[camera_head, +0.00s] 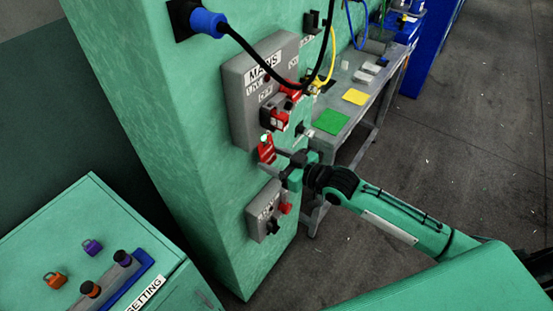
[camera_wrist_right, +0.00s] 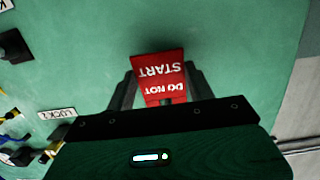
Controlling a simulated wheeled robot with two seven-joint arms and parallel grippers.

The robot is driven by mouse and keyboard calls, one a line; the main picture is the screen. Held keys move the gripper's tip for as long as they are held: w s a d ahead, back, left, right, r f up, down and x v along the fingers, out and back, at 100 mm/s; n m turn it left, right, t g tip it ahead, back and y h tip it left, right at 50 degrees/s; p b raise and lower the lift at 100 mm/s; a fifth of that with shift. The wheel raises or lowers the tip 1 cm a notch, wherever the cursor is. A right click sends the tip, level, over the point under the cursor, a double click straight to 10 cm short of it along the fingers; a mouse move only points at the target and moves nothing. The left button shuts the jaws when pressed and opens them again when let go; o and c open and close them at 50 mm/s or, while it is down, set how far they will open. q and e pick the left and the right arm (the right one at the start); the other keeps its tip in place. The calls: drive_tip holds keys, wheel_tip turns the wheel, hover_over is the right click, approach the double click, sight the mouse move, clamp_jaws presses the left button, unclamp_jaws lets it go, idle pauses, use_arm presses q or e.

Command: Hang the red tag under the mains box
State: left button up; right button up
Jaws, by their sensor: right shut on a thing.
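The grey mains box (camera_head: 240,110), labelled MAINS, is fixed to the green press column in the head view. A red part shows low on its front. The red tag (camera_head: 266,150) is just below the box's lower edge, close to the green column face. My right gripper (camera_head: 276,154) is shut on the tag from the right. In the right wrist view the tag (camera_wrist_right: 158,72) reads DO NOT START upside down, between the two fingers (camera_wrist_right: 160,88). I cannot tell whether it touches a hook or the column. My left gripper is not in view.
A smaller grey box (camera_head: 262,212) with a red knob is below the tag. Black and yellow cables (camera_head: 330,60) hang by the mains box. A bench (camera_head: 357,97) with green and yellow cards stands behind. A SETTING cabinet (camera_head: 60,235) with padlocks is lower left.

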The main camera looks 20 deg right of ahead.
idle(0.4)
drive_tip(key=o, duration=0.8)
drive_tip(key=shift+o, duration=0.2)
drive_tip(key=b+v, duration=0.3)
drive_tip(key=v, duration=1)
drive_tip(key=shift+s+d, duration=0.25)
drive_tip(key=shift+s, duration=0.05)
drive_tip(key=shift+r, duration=0.1)
